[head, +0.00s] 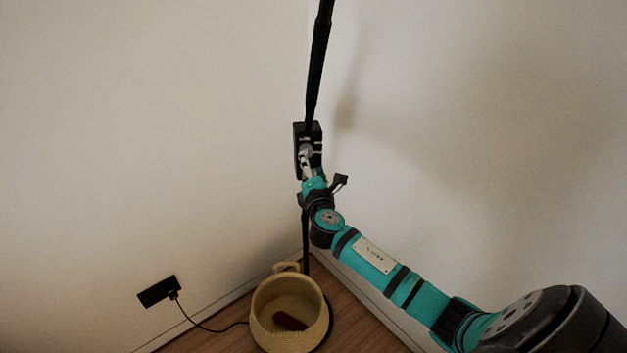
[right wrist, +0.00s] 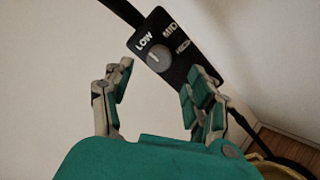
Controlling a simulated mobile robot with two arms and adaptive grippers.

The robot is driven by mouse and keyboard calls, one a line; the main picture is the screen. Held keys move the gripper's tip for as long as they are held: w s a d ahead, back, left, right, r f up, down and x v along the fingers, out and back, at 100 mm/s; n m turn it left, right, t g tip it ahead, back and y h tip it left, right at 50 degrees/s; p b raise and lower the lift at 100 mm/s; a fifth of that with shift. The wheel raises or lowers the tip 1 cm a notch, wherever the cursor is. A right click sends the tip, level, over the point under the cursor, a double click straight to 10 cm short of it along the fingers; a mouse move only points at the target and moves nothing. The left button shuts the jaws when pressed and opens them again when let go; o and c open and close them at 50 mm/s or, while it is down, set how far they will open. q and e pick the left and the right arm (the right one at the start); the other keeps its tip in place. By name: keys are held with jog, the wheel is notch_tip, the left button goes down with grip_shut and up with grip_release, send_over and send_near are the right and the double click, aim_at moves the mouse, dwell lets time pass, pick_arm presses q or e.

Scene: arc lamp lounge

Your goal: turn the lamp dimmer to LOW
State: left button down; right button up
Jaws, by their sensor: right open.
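The lamp dimmer is a black box (head: 298,129) on the dark lamp pole in the head view. In the right wrist view its black panel (right wrist: 178,62) is tilted, with white LOW and MID labels and a third label too small to read surely. A round grey knob (right wrist: 160,54) sits below these labels. It has a short pale mark, but I cannot tell exactly which label it points to. My right gripper (right wrist: 158,77) is open in front of the panel, its fingers apart on either side of the knob and holding nothing. It shows small over the box in the head view (head: 306,160).
A woven basket (head: 262,310) with a dark red thing inside stands on the wooden floor below the dimmer, by the pole. A black wall plate (head: 153,293) with a plugged cord is at lower left. White walls meet close behind the pole.

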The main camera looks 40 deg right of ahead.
jog(key=v, duration=0.7)
jog(key=shift+w+f, duration=0.1)
jog(key=s+a+f+m+g+y, duration=0.1)
jog(key=s+f+m+g, duration=0.3)
jog(key=f, duration=0.8)
jog(key=s+a+f+g+y, duration=0.15)
jog(key=s+f, duration=0.35)
jog(key=f, duration=0.8)
jog(key=s+f+m+g+y, duration=0.25)
jog(key=s+f, duration=0.25)
jog(key=f, duration=0.7)
jog(key=s+a+f+m+g+y, duration=0.1)
jog(key=s+f, duration=0.5)
jog(key=s, duration=0.6)
jog(key=s+a+f+m+g, duration=0.4)
jog(key=s+a+f+m, duration=0.1)
jog(key=s, duration=0.7)
jog(key=s+a+f+m+g+y, duration=0.1)
jog(key=s+a+f+m+g, duration=0.1)
jog(key=s+a+f, duration=0.3)
jog(key=s+f+m, duration=0.1)
jog(key=s+f, duration=0.3)
jog(key=s, duration=0.3)
jog(key=shift+s+a+m+y, duration=0.3)
jog(key=shift+a+m, duration=0.05)
jog(key=shift+a, duration=0.05)
jog(key=shift+c, duration=0.4)
